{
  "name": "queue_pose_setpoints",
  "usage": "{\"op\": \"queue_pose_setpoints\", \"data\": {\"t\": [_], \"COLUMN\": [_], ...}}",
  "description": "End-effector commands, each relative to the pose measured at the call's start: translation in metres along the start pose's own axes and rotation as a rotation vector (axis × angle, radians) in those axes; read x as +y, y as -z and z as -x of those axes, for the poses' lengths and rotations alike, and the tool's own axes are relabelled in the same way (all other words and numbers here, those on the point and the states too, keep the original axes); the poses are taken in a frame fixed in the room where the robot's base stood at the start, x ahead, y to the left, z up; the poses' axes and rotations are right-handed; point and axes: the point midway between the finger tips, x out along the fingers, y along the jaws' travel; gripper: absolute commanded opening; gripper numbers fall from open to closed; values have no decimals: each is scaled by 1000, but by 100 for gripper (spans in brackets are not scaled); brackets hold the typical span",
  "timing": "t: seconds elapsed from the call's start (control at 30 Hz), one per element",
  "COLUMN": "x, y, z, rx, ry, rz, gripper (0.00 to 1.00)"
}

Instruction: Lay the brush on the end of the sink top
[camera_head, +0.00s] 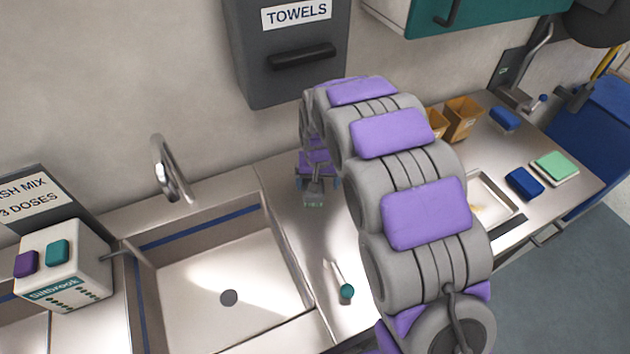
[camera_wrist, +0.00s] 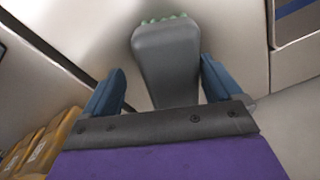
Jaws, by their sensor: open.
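A grey brush (camera_head: 313,198) with green bristles is on the steel top (camera_head: 290,240), just right of the sink basin (camera_head: 215,275). In the wrist view the brush (camera_wrist: 167,60) fills the middle, with its bristles pointing away from me. My gripper (camera_head: 317,180) is over the near part of the brush. Its two blue fingers (camera_wrist: 160,85) stand open on either side of the grey body, with a gap showing at each side. The base of the brush is hidden behind my gripper.
A white-handled tool with a teal end (camera_head: 345,290) lies nearer on the top. A tap (camera_head: 168,170) rises behind the basin. A tray (camera_head: 492,200), brown boxes (camera_head: 462,118) and blue and green sponges (camera_head: 553,167) are to the right. A white dispenser (camera_head: 65,262) stands left.

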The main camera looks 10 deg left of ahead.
Motion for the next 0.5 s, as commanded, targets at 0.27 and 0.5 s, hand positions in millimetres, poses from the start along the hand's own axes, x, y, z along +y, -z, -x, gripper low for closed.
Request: {"op": "queue_pose_setpoints", "data": {"t": [0.27, 0.5], "x": [-8, -7], "y": [1, 2], "z": [-2, 18], "rx": [-4, -3], "ry": [-10, -9], "rz": [2, 2], "gripper": [92, 92]}}
